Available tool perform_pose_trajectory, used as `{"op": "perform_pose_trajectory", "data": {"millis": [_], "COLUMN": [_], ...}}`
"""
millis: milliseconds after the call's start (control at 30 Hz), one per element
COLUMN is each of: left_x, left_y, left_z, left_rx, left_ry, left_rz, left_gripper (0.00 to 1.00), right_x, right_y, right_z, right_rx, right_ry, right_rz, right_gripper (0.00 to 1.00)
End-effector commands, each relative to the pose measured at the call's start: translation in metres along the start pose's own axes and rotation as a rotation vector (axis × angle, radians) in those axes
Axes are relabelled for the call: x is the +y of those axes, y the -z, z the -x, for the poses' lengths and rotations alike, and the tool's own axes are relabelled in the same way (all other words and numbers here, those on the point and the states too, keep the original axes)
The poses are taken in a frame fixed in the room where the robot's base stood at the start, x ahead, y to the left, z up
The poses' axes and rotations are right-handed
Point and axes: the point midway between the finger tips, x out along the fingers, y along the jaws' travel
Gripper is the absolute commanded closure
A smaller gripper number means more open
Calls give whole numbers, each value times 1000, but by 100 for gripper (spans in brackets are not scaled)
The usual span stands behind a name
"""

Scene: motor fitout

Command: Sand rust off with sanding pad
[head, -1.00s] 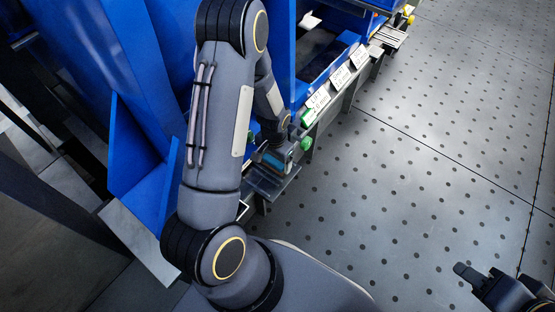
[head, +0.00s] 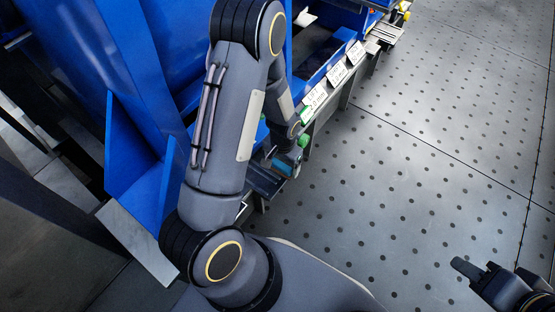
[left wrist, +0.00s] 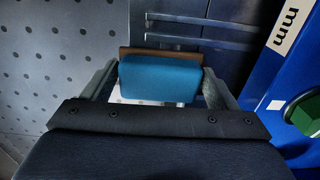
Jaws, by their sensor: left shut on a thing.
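The sanding pad (left wrist: 160,77) is a blue block with a brown layer along its far side in the left wrist view. My left gripper (left wrist: 160,85) is shut on it, with one finger at each end. In the head view the blue pad (head: 284,167) shows small below my left gripper (head: 291,157), beside the grey ledge at the front of the blue structure. Contact between pad and ledge cannot be told. No rust can be made out. My right gripper (head: 468,276) is at the bottom right over the floor, partly cut off; its opening is unclear.
The blue structure (head: 130,55) fills the left, with white labels (head: 335,76) and green parts (head: 304,140) along its front rail. The grey ledge (head: 265,180) juts out low at its near end. The dotted grey floor (head: 400,170) to the right is clear.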

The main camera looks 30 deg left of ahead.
Motion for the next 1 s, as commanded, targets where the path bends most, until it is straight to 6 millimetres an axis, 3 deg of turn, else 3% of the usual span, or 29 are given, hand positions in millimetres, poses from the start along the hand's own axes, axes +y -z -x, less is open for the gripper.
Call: {"op": "perform_pose_trajectory", "data": {"millis": [167,1000], "left_x": [2,-43], "left_y": [-1,0], "left_z": [-1,-2], "left_rx": [-2,-1], "left_ry": [-2,-1], "left_rz": [-1,1], "left_gripper": [37,37], "right_x": [0,1], "right_y": [0,-1], "right_z": [0,-1], "right_rx": [0,0], "right_ry": [0,0], "right_rz": [0,0], "right_gripper": [64,64]}}
